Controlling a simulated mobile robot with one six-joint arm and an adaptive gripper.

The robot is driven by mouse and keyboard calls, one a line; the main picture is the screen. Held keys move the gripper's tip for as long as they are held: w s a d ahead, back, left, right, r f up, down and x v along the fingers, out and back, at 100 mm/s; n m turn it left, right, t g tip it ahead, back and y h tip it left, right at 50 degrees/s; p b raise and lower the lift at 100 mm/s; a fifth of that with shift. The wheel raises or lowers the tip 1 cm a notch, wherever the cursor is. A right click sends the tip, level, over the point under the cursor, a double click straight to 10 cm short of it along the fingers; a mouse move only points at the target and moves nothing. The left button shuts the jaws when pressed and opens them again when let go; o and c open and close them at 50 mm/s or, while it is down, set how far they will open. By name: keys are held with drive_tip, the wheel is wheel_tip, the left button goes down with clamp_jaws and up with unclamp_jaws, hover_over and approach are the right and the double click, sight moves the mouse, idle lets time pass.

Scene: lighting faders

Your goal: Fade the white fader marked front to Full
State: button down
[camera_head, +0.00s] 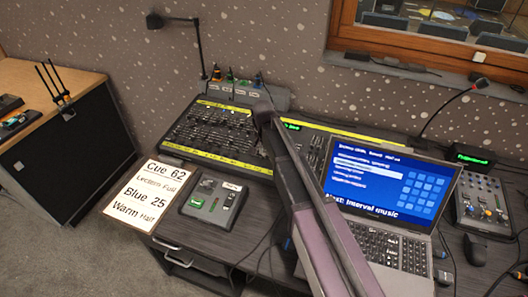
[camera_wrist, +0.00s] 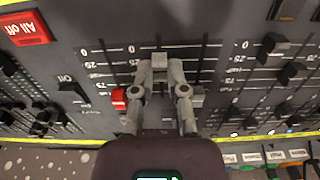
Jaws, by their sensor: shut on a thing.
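A pale grey-white fader cap (camera_wrist: 160,61) sits between my fingertips in the wrist view. My gripper (camera_wrist: 160,70) is closed on it from both sides. The cap stands toward the 0 and 25 end of its scale, and the Full end lies nearer the gripper body. I cannot read a "front" label; my fingers cover part of the slot. In the head view the lighting console (camera_head: 200,152) stands on the desk, and my arm hides the held cap and my fingertips.
A red cap (camera_wrist: 119,98) is just left of my fingers and a grey cap (camera_wrist: 197,97) just right. Dark caps (camera_wrist: 272,45) stand farther right. The laptop (camera_head: 385,185) is right of my arm. A cue card (camera_head: 144,192) and small control box (camera_head: 212,198) lie in front.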

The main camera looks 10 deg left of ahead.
drive_tip(key=shift+w+d+r, duration=0.1)
drive_tip(key=shift+w+d, duration=0.05)
drive_tip(key=shift+w, duration=1)
drive_tip(key=shift+w+d+r, duration=0.1)
drive_tip(key=shift+w+d, duration=0.05)
drive_tip(key=shift+w, duration=0.95)
drive_tip(key=c, duration=0.9)
unclamp_jaws()
drive_tip(key=shift+r+p, duration=0.15)
drive_tip(key=shift+p, duration=0.2)
drive_tip(key=shift+r+p, duration=1.1)
drive_tip(key=shift+r, duration=0.05)
drive_tip(key=shift+f, duration=0.15)
